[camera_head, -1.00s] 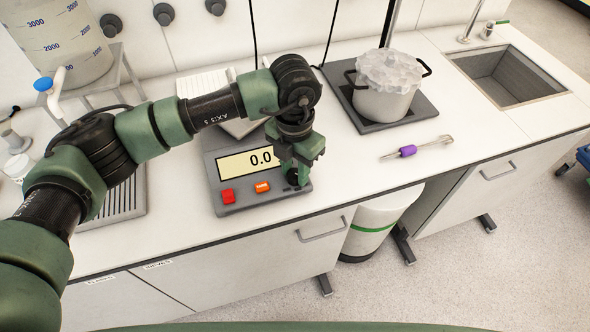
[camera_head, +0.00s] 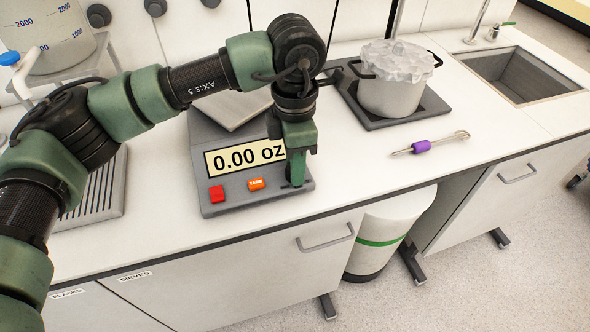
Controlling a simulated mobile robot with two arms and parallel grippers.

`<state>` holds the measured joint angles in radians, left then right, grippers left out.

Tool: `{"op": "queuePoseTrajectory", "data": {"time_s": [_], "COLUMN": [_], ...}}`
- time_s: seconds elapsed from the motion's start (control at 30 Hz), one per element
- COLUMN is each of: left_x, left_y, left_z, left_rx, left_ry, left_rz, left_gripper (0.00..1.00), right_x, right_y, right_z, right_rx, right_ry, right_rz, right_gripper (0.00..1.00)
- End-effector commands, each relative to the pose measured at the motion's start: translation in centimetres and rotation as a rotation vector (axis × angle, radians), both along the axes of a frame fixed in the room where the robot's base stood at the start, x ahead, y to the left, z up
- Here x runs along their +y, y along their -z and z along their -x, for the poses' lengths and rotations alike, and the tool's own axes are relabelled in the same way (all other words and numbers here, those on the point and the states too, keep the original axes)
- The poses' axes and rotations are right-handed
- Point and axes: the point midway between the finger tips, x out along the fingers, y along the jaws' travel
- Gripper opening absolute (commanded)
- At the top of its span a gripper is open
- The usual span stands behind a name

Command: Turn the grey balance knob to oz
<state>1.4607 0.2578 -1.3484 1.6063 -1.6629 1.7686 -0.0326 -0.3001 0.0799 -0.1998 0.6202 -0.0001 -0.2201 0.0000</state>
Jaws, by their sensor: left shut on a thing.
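The grey balance (camera_head: 220,205) stands on the counter, with a red button (camera_head: 216,193) and an orange button (camera_head: 257,184) on its front. Its display (camera_head: 232,160) reads 0.00 oz, and my gripper covers the display's right edge. My left gripper (camera_head: 297,182) points down at the balance's front right corner. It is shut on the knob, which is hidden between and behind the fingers. My right gripper is not in view.
A sink (camera_head: 520,75) is at the far right. A ribbed grey tray (camera_head: 95,190) lies left of the balance.

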Motion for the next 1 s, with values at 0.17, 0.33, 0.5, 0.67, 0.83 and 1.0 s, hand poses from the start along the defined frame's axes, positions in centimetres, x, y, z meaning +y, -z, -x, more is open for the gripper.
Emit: {"op": "queuePoseTrajectory", "data": {"time_s": [0.17,0.33,0.5,0.67,0.83,1.0], "left_x": [-0.04,-0.04,-0.04,-0.05,-0.03,-0.02], "left_y": [-0.05,-0.16,-0.19,-0.2,-0.14,-0.21], "left_z": [-0.06,-0.05,-0.06,-0.07,-0.05,-0.05], "left_rx": [-0.002,-0.001,-0.002,-0.003,-0.001,-0.001], "left_ry": [0.041,0.053,0.053,0.052,0.052,0.052], "left_rz": [0.002,0.002,0.003,0.003,0.002,0.001], "left_gripper": [0.0,0.0,0.0,0.39,0.4,0.4], "right_x": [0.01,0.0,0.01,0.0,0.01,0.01], "right_y": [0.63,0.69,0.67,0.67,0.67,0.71], "right_z": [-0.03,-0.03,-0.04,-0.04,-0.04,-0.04], "right_rx": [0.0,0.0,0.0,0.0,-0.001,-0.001], "right_ry": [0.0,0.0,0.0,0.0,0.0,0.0], "right_rz": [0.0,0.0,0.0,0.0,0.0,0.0], "right_gripper": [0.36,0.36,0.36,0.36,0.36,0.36]}}
